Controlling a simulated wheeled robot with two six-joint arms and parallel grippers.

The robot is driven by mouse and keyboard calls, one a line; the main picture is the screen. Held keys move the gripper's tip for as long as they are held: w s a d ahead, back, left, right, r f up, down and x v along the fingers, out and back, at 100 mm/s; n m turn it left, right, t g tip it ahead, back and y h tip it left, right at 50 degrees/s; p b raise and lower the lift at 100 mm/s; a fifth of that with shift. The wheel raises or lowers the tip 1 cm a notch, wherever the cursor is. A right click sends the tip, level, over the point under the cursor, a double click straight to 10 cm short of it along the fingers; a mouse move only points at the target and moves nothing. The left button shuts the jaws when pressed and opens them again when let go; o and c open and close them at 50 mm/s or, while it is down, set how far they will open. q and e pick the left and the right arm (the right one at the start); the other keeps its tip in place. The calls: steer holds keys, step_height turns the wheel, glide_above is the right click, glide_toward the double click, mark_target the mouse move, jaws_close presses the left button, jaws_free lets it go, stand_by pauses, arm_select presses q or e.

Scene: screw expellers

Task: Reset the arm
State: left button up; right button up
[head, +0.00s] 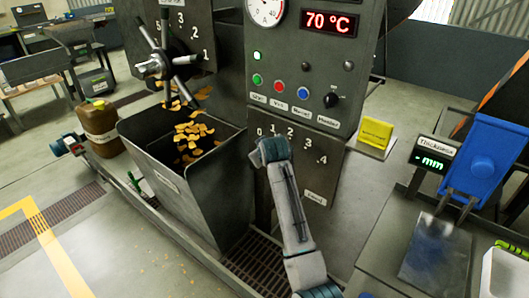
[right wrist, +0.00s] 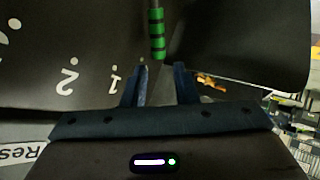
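My right arm (head: 290,215) rises from the bottom middle in the head view, in front of the machine's lower panel, and its gripper cannot be made out there. In the right wrist view my right gripper (right wrist: 160,90) shows two dark fingers standing apart, with nothing between them. A green and black striped handle (right wrist: 157,35) on a thin rod lies just beyond the fingertips. I see no contact between them. A dark panel with white numbers (right wrist: 68,82) is beside it. My left gripper is not in view.
A grey bin (head: 190,195) with orange chips (head: 192,135) stands left of my arm. The control panel (head: 305,85) reads 70 °C. A yellow block (head: 376,134), a blue-topped thickness gauge (head: 485,160) and a metal plate (head: 436,255) are at the right. A brown canister (head: 98,127) is left.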

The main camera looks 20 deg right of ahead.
steer(key=s+d+f+g+b, duration=0.1)
steer(key=s+f, duration=0.3)
steer(key=f, duration=0.9)
steer(key=s+d+f+g, duration=0.1)
steer(key=s+f+g, duration=0.15)
steer(key=f, duration=1.15)
steer(key=s+d+f+m+g, duration=0.2)
steer(key=s+f, duration=1.4)
steer(key=f, duration=0.4)
steer(key=s+d+f+g, duration=0.1)
steer(key=s+f, duration=0.6)
steer(key=s, duration=0.8)
steer(key=s+d+f+m+g+b, duration=0.1)
steer(key=s+d+f, duration=0.3)
steer(key=s, duration=1.2)
steer(key=s+d+f+m+g+b, duration=0.1)
steer(key=s+d+f+g, duration=0.1)
steer(key=s+f, duration=0.8)
steer(key=s+d, duration=0.1)
steer(key=s, duration=0.5)
steer(key=shift+f, duration=0.4)
steer(key=shift+w, duration=0.1)
